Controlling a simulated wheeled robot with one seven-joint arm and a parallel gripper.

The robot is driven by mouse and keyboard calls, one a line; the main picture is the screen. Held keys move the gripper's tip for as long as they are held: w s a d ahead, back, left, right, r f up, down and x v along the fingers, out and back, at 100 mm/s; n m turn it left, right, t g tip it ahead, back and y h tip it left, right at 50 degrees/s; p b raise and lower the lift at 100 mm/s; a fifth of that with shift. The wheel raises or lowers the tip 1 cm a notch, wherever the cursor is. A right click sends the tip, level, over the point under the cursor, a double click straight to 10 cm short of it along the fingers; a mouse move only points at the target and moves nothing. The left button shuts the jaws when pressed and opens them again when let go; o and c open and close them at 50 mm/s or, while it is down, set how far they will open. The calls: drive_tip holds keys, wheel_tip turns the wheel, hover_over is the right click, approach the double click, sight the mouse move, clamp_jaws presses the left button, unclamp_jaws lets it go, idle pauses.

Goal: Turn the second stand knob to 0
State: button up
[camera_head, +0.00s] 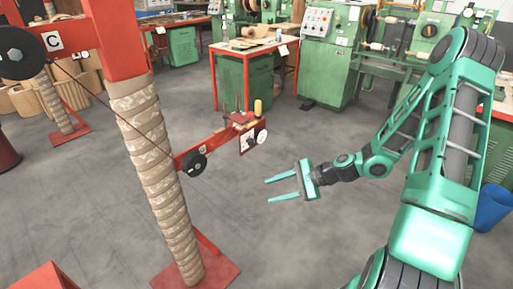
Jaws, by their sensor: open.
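A stand with a wrapped tan column (155,165) rises from a red base plate at the lower left. A red arm (220,135) reaches right from the column. It carries a black round knob (193,163) near the column and a small white round dial (261,136) at its far end. A larger black knob (20,52) is at the upper left, by a "C" label. I cannot tell which is the second stand knob, and the markings are too small to read. My gripper (268,191) is open and empty, right of and below the red arm, apart from it.
Another wrapped stand (52,100) stands behind at the left. A red-framed table (252,50) and green machines (330,50) are at the back. A blue bin (493,207) is at the right edge. Grey floor (290,240) is clear below my gripper.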

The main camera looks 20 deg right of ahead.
drive_tip(key=w+r+m+t+y, duration=0.1)
drive_tip(key=w+r+m+t, duration=0.1)
drive_tip(key=w+m+t, duration=0.3)
drive_tip(key=m+t+h, duration=0.1)
drive_tip(key=m+t, duration=0.4)
drive_tip(key=m, duration=0.3)
approach(254, 144)
drive_tip(key=x, duration=0.8)
drive_tip(key=shift+a+r, duration=0.15)
drive_tip(key=shift+r, duration=0.05)
drive_tip(key=shift+c, duration=0.2)
drive_tip(key=c, duration=1)
